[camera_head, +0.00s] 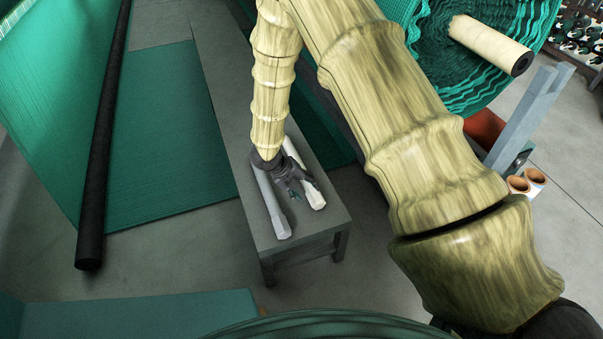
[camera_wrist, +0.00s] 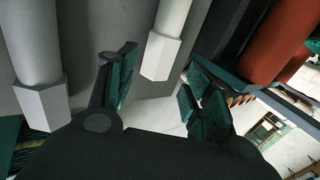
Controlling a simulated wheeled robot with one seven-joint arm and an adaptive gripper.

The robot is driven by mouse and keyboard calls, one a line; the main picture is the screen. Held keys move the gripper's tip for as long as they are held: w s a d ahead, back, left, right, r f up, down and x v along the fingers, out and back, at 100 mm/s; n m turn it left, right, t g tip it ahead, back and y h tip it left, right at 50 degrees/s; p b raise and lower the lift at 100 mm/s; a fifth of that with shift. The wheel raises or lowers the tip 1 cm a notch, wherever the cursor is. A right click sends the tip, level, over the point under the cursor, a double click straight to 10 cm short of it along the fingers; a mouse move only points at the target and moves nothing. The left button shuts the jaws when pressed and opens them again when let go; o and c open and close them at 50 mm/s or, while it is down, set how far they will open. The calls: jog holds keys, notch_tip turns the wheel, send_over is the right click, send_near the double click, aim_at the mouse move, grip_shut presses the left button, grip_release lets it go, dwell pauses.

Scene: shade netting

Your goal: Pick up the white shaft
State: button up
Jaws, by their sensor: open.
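The white shaft (camera_head: 315,199) lies on a narrow grey bench, with its end block near the bench's front edge. My gripper (camera_head: 299,190) is open above the bench, and my arm hides part of the shaft. In the wrist view the white shaft (camera_wrist: 169,29) runs down from the top edge to a squared end block. The open fingers of my gripper (camera_wrist: 155,85) lie on either side of the line of that block, and nothing is held. Whether the fingers reach down around the shaft cannot be told.
A grey shaft (camera_head: 272,205) lies to the left of the white one; it also shows in the wrist view (camera_wrist: 38,50). The bench (camera_head: 215,80) is bare toward the back. A black pole (camera_head: 100,150) and green netting stand left. A netting roll (camera_head: 490,45) is back right.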

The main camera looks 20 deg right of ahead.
aim_at(313, 196)
jog(key=shift+b+x, duration=1.1)
jog(key=shift+x, duration=2.05)
jog(key=shift+s, duration=0.15)
grip_shut()
